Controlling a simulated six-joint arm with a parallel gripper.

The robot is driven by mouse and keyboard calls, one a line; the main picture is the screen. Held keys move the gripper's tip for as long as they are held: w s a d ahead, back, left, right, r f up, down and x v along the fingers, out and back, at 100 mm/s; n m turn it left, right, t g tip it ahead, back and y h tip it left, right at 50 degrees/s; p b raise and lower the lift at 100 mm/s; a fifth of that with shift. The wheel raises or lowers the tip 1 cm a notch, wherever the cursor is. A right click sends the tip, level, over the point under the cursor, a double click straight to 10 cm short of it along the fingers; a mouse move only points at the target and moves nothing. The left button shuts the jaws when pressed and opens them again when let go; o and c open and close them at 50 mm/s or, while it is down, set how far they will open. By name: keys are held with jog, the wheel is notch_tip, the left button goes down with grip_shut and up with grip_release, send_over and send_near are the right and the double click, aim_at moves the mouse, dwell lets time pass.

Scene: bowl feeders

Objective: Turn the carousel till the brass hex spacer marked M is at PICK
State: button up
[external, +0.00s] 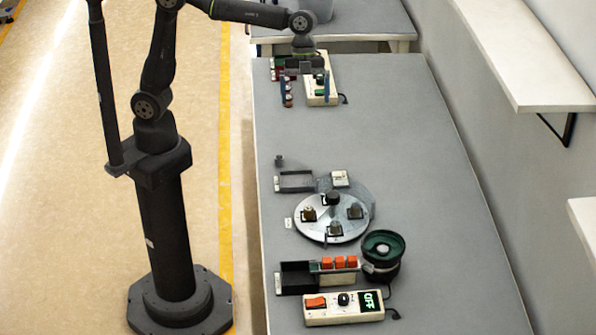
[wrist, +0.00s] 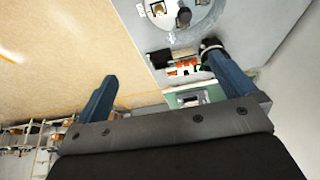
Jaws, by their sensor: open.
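The carousel (external: 318,229), a round pale disc with a dark centre knob (external: 332,198), lies mid-table in the external view. A brass-coloured piece (external: 309,214) sits at its left side. Darker pieces sit at its right (external: 355,211) and front (external: 335,228). Markings on the pieces are too small to read, and so is a small white label (external: 288,222) left of the disc. My gripper (external: 307,98) is open and empty at the table's far end, well away from the carousel. The wrist view shows its two blue fingers apart (wrist: 158,62) and part of the carousel (wrist: 201,12) at the top.
A pale box (external: 320,97) stands by my gripper. In front of the carousel are a black tray (external: 297,279), orange blocks (external: 340,262), a green-and-black bowl (external: 384,248) and a control box (external: 343,311) with a lit green display. The table between gripper and carousel is mostly clear.

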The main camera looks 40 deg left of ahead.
jog(key=shift+c, duration=0.2)
jog(key=shift+d, duration=0.1)
jog(key=c, duration=0.4)
jog(key=d+m, duration=0.1)
jog(key=d+f+m+y, duration=0.1)
jog(key=d, duration=0.1)
jog(key=s+d+f+m, duration=0.1)
jog(key=d, duration=0.1)
jog(key=shift+f+t, duration=0.25)
jog(key=shift+t, duration=0.15)
jog(key=c, duration=0.5)
jog(key=shift+o, duration=0.2)
jog(key=m+t+y, duration=0.2)
jog(key=m, duration=0.5)
send_near(333, 195)
notch_tip(333, 195, down, 9)
jog(key=shift+s+r, duration=0.1)
jog(key=shift+s, duration=0.05)
grip_shut()
